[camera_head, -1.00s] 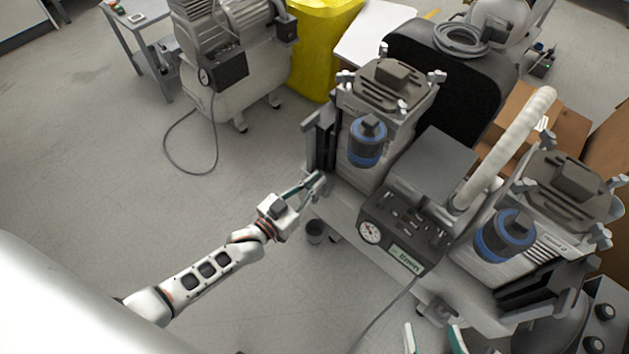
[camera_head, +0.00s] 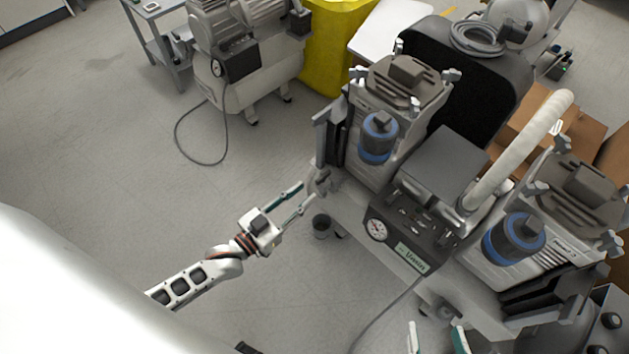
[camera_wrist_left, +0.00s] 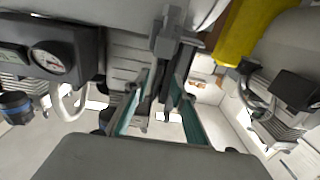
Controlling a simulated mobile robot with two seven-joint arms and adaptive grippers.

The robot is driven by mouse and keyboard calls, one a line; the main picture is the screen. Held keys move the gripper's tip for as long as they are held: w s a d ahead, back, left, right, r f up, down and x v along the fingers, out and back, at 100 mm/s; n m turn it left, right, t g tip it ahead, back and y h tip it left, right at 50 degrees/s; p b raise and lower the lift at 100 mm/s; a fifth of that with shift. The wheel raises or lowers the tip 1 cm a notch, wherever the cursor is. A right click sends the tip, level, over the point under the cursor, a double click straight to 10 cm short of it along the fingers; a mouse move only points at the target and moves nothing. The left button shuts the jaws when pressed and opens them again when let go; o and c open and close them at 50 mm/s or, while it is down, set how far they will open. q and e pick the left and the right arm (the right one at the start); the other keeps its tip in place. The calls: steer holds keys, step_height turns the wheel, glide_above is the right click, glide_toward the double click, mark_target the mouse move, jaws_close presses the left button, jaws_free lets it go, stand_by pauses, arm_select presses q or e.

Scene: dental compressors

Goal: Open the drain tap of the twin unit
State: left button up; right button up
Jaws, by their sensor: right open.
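The twin unit (camera_head: 440,165) has two motor heads with blue-banded canisters and a gauge panel (camera_head: 392,232). A small grey fitting, apparently the drain tap (camera_head: 318,181), sticks out low at its left end. In the left wrist view a grey block with a dark lever (camera_wrist_left: 165,42) shows ahead of the fingers. My left gripper (camera_head: 303,196) is open, its tips just short of the fitting; its two green-padded fingers also show in the left wrist view (camera_wrist_left: 166,88). I cannot tell whether they touch it or how the tap is turned. My right gripper (camera_head: 436,339) is open and empty at the bottom edge.
Another compressor (camera_head: 250,75) and a yellow bin (camera_head: 335,45) stand behind. A hose (camera_head: 380,325) runs across the floor at the front. The floor at left is clear.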

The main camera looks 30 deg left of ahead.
arm_select(q)
steer(key=v, duration=0.3)
steer(key=shift+s, duration=0.2)
stand_by(0.3)
